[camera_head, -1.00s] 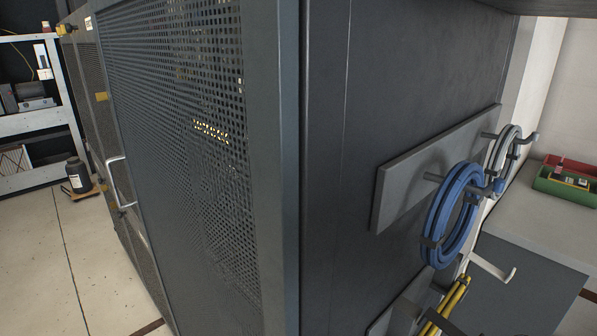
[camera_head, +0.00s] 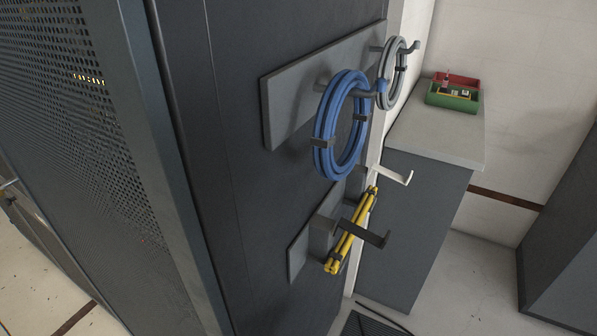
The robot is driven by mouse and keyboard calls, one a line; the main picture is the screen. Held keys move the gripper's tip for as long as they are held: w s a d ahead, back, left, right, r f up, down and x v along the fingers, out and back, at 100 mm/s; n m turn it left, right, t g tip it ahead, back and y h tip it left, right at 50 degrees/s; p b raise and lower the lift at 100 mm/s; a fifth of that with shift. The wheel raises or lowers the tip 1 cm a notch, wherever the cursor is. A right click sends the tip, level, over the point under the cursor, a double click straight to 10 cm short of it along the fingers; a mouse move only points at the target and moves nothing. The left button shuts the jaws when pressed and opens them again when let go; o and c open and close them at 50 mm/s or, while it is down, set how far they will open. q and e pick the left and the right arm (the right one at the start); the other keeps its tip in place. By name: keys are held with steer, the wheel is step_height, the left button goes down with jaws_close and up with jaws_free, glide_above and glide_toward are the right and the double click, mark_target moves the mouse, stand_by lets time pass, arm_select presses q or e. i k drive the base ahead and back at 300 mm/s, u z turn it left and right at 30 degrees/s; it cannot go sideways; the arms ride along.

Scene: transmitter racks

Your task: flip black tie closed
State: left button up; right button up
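Black ties show as small bands on the hanging coils, but I cannot tell which one the task means or whether any is open. A blue cable coil (camera_head: 326,128) hangs on a peg of the upper grey plate on the rack's side, with dark bands at its left and right. A grey cable coil (camera_head: 385,79) hangs behind it with a dark band. A yellow bundle (camera_head: 352,232) hangs lower, at a black hook, with dark bands near its ends. Neither of my grippers is in view.
The dark rack (camera_head: 225,110) with a perforated door (camera_head: 75,130) fills the left. A white hook (camera_head: 398,177) and a black hook (camera_head: 362,234) stick out from the side. A grey cabinet (camera_head: 415,225) stands behind, carrying red and green trays (camera_head: 452,101). Floor is free at lower right.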

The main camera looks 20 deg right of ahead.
mark_target(360, 233)
steer(key=k, duration=0.5)
steer(key=z, duration=2.1)
steer(key=k, duration=1)
steer(key=u, duration=1.5)
steer(key=i, duration=1)
